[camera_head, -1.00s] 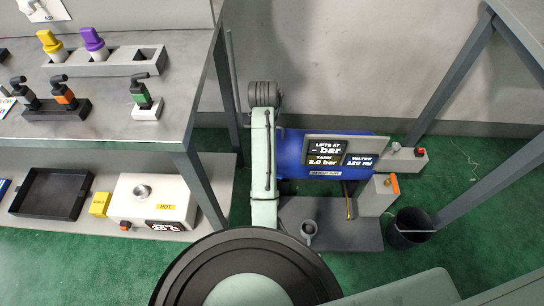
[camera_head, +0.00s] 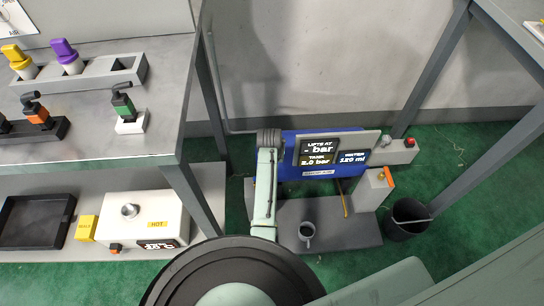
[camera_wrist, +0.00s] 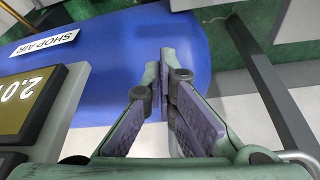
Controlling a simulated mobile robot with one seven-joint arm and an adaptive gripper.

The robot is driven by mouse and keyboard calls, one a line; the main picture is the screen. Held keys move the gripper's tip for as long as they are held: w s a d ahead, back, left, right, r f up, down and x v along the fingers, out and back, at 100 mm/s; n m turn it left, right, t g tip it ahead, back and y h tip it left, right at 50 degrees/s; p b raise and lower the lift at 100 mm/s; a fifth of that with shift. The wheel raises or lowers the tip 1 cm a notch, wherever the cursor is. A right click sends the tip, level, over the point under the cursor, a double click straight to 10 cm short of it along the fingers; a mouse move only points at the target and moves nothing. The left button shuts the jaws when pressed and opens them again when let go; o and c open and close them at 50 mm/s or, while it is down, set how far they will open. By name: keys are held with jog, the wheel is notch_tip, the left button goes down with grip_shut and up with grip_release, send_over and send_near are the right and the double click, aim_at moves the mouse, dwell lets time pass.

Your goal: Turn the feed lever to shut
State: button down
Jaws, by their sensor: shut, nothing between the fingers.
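The blue tank (camera_head: 292,160) with a display panel (camera_head: 375,143) stands low between two benches; its screen reads 2.0 bar for the tank. In the wrist view the blue tank (camera_wrist: 110,65) carries a "SHOP AIR" label (camera_wrist: 45,43). My gripper (camera_wrist: 164,75) is shut and empty, its purple-padded fingers together over the blue surface; I cannot tell if they touch it. In the head view my gripper is hidden at the arm's far end. I cannot identify the feed lever for sure. A thin yellow lever (camera_head: 343,199) hangs below the panel.
A grey pipe (camera_head: 214,85) runs down beside the left bench leg (camera_head: 192,193) to the tank. A dark post (camera_wrist: 268,85) is right of my fingers.

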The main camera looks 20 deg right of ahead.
jog(key=shift+x, duration=0.8)
jog(key=shift+s+a+r+p, duration=0.1)
jog(key=shift+s+a+p, duration=0.35)
jog(key=shift+s, duration=0.45)
jog(key=shift+s+a+r+p, duration=0.1)
jog(key=shift+s+a+p, duration=0.35)
jog(key=shift+s, duration=0.45)
